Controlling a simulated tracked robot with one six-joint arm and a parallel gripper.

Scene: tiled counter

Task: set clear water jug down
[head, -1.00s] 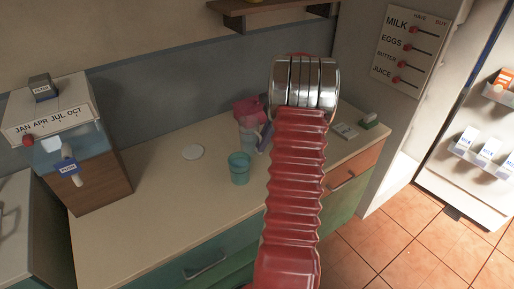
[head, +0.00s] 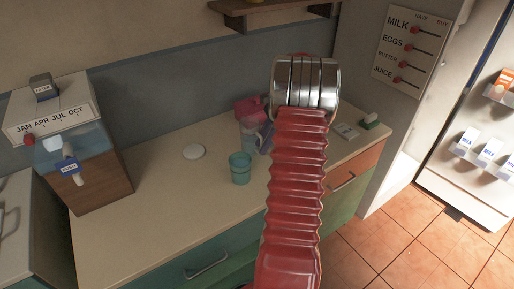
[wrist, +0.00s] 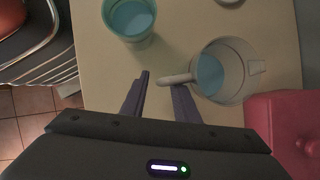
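The clear water jug (wrist: 236,87) stands on the counter (wrist: 100,60) in the wrist view, seen from above with blue water inside.
A teal cup (head: 240,169) of blue water stands close to the jug. A pink object (head: 247,107) is behind the jug. A white disc (head: 194,152) lies to the left. A dispenser (head: 75,140) stands at the left end. The counter's left middle is clear.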

